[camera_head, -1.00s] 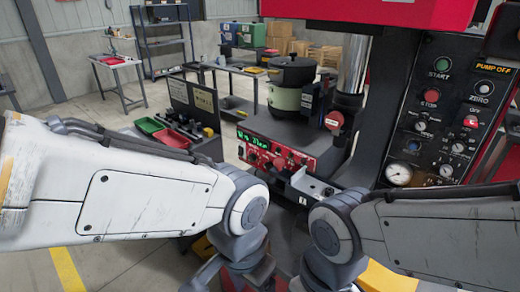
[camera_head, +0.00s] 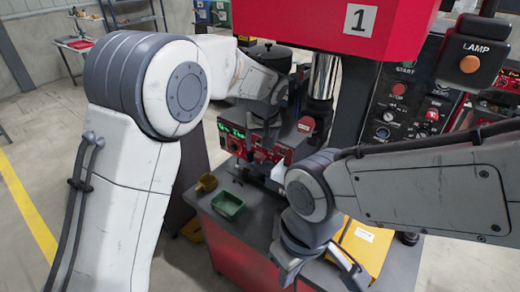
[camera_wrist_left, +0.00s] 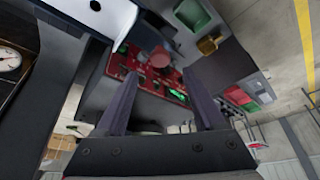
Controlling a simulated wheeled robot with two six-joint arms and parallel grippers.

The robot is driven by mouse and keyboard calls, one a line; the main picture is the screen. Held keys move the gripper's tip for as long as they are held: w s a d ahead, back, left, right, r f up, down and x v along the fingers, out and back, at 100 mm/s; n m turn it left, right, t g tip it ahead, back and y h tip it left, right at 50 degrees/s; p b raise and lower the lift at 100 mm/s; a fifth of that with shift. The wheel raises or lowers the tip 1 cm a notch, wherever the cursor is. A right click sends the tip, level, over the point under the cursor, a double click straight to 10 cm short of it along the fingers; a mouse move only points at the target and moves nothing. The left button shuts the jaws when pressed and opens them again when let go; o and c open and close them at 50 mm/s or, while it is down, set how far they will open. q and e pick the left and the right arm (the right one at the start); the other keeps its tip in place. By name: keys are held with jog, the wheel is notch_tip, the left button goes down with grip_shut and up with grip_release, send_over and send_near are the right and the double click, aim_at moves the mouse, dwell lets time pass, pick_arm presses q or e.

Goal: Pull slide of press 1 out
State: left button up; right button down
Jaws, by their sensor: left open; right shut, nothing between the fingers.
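Press 1 has a red head (camera_head: 405,25) with a white "1" label and a shiny column below it. A pale block (camera_head: 279,171) below the column may be its slide; the arms hide much of that area and I cannot tell for sure. My left gripper (camera_head: 265,128) is raised in front of the column, near the red control panel (camera_head: 236,142). In the left wrist view my left gripper (camera_wrist_left: 163,103) is open and empty, with the red panel (camera_wrist_left: 155,75) beyond its fingers. My right gripper (camera_head: 318,268) is shut and empty, low beside the yellow box.
A green tray (camera_head: 228,205) and a small ochre tray (camera_head: 207,183) sit on the grey bench (camera_head: 243,228). A yellow box (camera_head: 364,247) stands at the bench's right. A black control board (camera_head: 400,112) is behind my right arm. Open floor lies left.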

aim_at(259, 156)
pick_arm(q)
jog(key=p+x, duration=0.1)
jog(key=x, duration=0.5)
jog(key=shift+p, duration=0.35)
grip_shut()
dwell(1.1)
